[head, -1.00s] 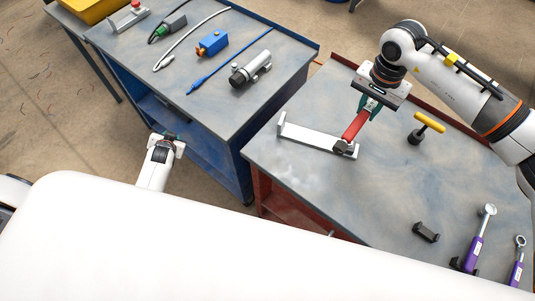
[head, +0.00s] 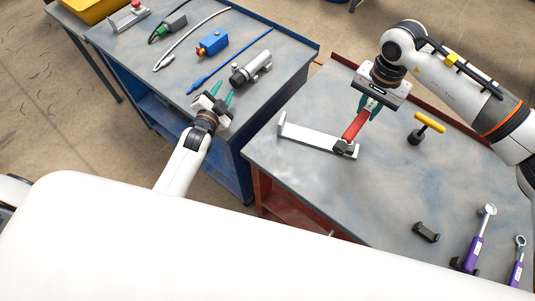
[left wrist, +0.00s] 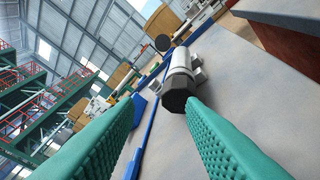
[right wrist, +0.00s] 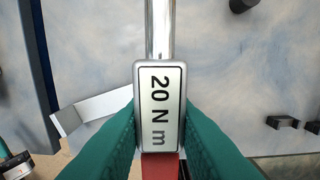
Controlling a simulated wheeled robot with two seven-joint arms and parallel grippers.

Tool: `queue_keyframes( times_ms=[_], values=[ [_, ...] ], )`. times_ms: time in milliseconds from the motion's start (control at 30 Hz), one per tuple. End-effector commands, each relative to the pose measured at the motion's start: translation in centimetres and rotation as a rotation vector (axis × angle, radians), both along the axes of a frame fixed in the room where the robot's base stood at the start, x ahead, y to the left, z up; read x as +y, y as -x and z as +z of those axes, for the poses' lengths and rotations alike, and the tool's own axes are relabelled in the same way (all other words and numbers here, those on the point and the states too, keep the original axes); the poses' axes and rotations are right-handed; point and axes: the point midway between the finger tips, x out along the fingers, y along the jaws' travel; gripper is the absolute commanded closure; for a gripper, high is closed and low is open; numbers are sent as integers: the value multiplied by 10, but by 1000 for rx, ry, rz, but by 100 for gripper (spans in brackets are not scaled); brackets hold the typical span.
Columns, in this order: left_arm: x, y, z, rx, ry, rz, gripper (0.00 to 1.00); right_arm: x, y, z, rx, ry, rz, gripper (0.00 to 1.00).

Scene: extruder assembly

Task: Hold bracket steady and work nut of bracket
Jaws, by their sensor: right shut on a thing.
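The light-grey bracket (head: 305,138) lies on the right table, with upturned ends; part of it shows in the right wrist view (right wrist: 95,107). My right gripper (head: 370,103) is shut on the red-handled torque wrench (head: 354,126), whose label plate (right wrist: 159,105) reads 20 N m. My left gripper (head: 221,95) is open and empty, over the near edge of the left table, away from the bracket. Its two teal fingers are wide apart in the left wrist view.
A silver cylindrical part (head: 251,68) lies just beyond my left gripper and shows between its fingers (left wrist: 180,75). A yellow-handled tool (head: 429,122), a black clip (head: 426,232) and purple-handled wrenches (head: 474,249) are on the right table.

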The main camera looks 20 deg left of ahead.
Motion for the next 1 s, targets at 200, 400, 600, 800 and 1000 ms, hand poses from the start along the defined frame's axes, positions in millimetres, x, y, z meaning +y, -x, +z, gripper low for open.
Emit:
queue_keyframes(
  times_ms=[200,400,600,800,1000],
  values=[
    [-109,69,-22,-66,389,-111,64,0,0,1,-1,-1,0,100],
    [-163,125,-24,-102,698,-73,64,0,0,1,-1,-1,0,100],
    [-179,147,-26,-110,827,-23,64,0,0,1,-1,-1,0,100],
    [-182,131,-26,-113,842,-18,64,0,0,1,-1,-1,0,100],
    [-184,92,-25,-114,839,-18,64,0,0,1,-1,-1,0,100]
  ],
)
